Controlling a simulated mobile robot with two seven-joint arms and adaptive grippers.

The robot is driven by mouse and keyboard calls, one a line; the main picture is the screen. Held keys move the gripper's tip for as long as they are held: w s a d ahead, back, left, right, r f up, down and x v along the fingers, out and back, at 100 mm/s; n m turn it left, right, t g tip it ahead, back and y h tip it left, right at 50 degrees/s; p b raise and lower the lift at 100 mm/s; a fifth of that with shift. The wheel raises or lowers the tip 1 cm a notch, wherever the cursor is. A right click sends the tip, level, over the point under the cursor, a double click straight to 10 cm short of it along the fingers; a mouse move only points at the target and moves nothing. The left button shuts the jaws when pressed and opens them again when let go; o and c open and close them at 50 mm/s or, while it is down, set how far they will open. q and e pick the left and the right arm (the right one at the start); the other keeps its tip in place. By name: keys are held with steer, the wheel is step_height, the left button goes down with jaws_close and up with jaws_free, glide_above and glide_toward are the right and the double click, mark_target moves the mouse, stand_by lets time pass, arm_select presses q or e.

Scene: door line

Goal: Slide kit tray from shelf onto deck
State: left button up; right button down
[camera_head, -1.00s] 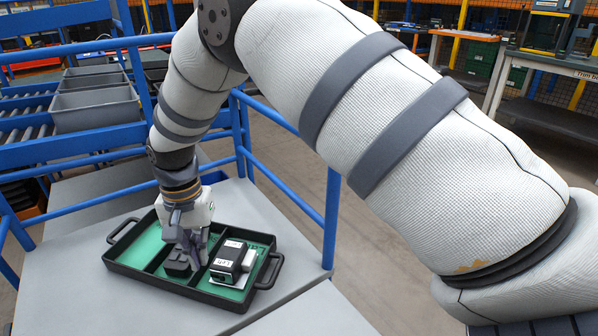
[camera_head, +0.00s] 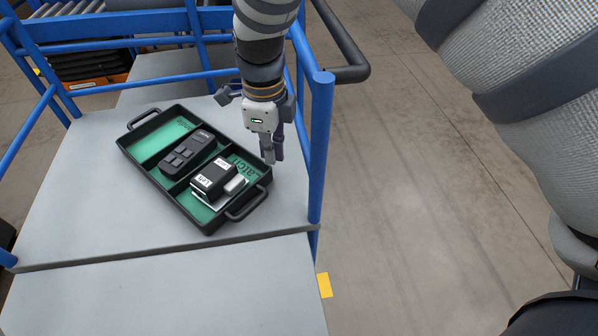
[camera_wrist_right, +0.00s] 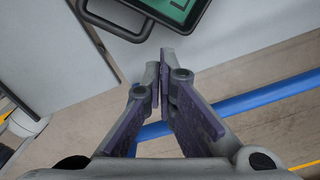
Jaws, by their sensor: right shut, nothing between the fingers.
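The kit tray (camera_head: 185,206) is black with green lining and a loop handle at each end. It lies on a grey surface inside blue rails. It holds a black keypad-like device (camera_head: 187,153) and a black box with white labels (camera_head: 211,178). My right gripper (camera_head: 272,158) is shut and empty, pointing down beside the tray's far right edge, apart from its near right handle (camera_head: 250,206). In the right wrist view the gripper's fingertips (camera_wrist_right: 158,68) meet, and a tray corner with a handle (camera_wrist_right: 118,28) shows above them. My left gripper is not in view.
Blue rails (camera_head: 320,150) stand close to the right of the tray and gripper. A seam separates the tray's surface from a clear grey panel (camera_head: 170,292) nearer me. Grey floor with a yellow mark (camera_head: 324,285) lies to the right.

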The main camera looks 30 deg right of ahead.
step_height(320, 180, down, 10)
steer(key=shift+a+b, duration=0.1)
steer(key=shift+b, duration=0.45)
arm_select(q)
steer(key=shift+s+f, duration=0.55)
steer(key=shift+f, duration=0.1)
